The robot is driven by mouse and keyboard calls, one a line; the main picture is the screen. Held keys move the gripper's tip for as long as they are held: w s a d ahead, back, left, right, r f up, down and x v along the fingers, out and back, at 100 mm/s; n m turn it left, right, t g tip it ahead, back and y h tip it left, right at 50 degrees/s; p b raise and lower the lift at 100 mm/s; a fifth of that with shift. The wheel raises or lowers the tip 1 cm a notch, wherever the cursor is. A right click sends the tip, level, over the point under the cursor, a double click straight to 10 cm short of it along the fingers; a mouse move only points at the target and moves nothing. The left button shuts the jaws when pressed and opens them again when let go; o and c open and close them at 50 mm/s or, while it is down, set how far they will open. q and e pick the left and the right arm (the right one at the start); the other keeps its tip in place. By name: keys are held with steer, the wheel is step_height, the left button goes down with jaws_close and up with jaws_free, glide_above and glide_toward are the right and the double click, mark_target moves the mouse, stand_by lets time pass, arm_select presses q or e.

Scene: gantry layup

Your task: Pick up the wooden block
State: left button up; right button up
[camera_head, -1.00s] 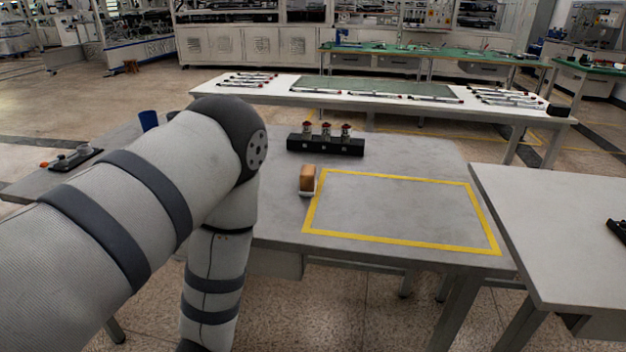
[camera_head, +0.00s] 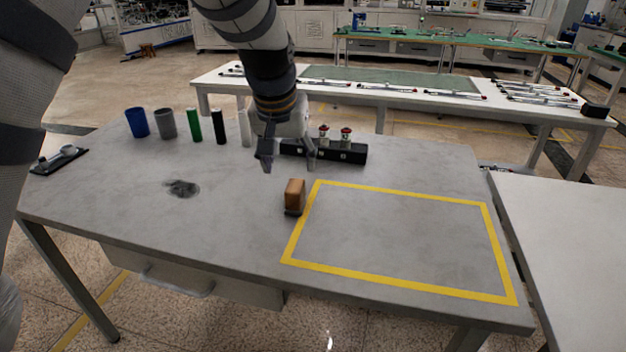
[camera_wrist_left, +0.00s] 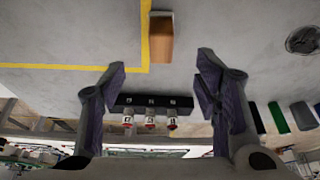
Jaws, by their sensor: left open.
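The wooden block (camera_head: 295,195) is a small brown block standing on the grey table (camera_head: 230,230), just left of the yellow outline. Its lower part looks dark. In the left wrist view the wooden block (camera_wrist_left: 160,40) lies beyond my fingertips, beside the yellow line's corner. My left gripper (camera_head: 288,165) is open and empty above the table, behind and a little above the block in the head view. In the left wrist view my left gripper (camera_wrist_left: 161,75) shows its two fingers spread wide, with the block ahead of the gap. My right gripper is not in view.
A black holder (camera_head: 345,152) with red-topped pieces stands behind the gripper. Blue (camera_head: 137,122) and grey (camera_head: 166,124) cups and several upright cylinders stand at the back left. The yellow-outlined area (camera_head: 400,235) is empty.

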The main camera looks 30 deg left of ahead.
mark_target(294, 187)
arm_select(q)
steer(key=b+x, duration=0.1)
steer(key=x, duration=0.5)
steer(key=shift+s, duration=0.1)
steer(key=shift+x, duration=0.75)
steer(key=x, duration=0.4)
steer(key=shift+a+f+b, duration=0.15)
steer(key=shift+b, duration=0.2)
steer(key=shift+w, duration=0.25)
steer(key=shift+c, duration=1.4)
jaws_close()
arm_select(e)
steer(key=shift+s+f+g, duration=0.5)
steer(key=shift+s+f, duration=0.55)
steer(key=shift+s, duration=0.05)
